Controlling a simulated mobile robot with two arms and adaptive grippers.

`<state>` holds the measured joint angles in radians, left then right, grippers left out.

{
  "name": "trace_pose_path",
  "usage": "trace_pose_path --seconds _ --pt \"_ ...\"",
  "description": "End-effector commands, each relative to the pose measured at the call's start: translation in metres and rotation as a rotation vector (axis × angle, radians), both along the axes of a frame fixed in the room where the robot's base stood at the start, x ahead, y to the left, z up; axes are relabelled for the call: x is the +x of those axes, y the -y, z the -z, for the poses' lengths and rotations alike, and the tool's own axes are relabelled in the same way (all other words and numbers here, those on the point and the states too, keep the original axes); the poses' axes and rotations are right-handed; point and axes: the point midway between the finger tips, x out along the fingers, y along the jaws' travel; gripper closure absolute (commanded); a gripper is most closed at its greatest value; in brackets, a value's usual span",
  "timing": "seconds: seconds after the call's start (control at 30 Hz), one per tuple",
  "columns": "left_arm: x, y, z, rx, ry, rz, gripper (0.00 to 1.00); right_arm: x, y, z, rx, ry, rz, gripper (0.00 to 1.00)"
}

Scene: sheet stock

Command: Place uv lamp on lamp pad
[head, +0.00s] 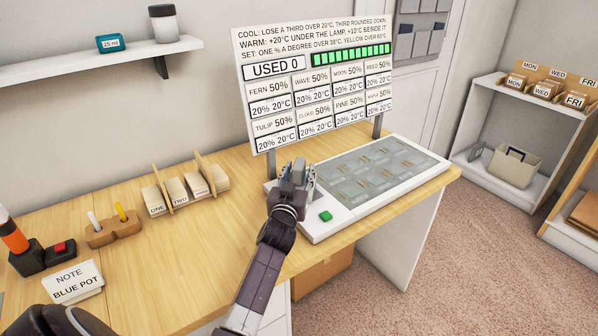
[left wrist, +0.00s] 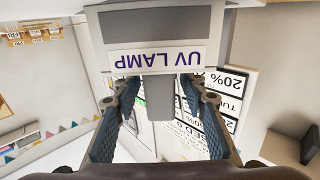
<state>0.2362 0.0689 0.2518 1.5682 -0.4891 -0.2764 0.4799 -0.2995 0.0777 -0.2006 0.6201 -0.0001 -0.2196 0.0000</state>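The UV lamp shows in the left wrist view as a grey block with a white "UV LAMP" label (left wrist: 155,58), upside down in the picture, and a grey stem. I cannot make out a marked lamp pad; the gripper hides part of that area. My right gripper is out of view.
A glass panel (head: 385,170) with several sheets beneath fills the unit, beside a green button (head: 325,215). A readout board (head: 315,85) stands behind it. Wooden sorter (head: 187,187), pen holder (head: 114,232) and note card (head: 74,282) are at left. Bare wood lies between.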

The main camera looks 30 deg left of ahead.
Motion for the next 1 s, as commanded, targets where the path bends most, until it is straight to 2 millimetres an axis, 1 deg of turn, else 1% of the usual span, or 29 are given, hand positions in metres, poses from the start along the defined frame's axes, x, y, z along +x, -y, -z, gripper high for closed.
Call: trace_pose_path --seconds 0.17,0.27,0.33,0.47,0.6,0.8,0.9,1.0 --pt "0.0 0.0 0.0 0.0 0.0 0.0 0.61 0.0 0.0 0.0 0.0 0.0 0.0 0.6" --pt "0.0 0.0 -0.004 0.001 0.0 0.0 0.61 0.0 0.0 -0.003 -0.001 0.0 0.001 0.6" --pt "-0.006 0.003 -0.003 -0.002 -0.001 0.001 0.61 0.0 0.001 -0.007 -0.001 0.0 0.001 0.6" --pt "-0.027 0.012 -0.005 -0.001 -0.003 0.001 0.61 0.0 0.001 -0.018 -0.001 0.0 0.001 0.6" --pt "-0.056 0.023 -0.005 -0.004 -0.004 0.0 0.61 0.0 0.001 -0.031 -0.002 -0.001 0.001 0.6" --pt "-0.091 0.037 -0.004 -0.002 -0.003 -0.001 0.61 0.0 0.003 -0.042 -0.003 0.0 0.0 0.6" --pt "-0.102 0.042 -0.003 -0.002 -0.001 0.0 0.61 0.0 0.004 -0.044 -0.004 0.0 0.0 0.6" --pt "-0.109 0.045 -0.003 0.001 0.0 0.0 0.61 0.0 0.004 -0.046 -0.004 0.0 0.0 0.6"
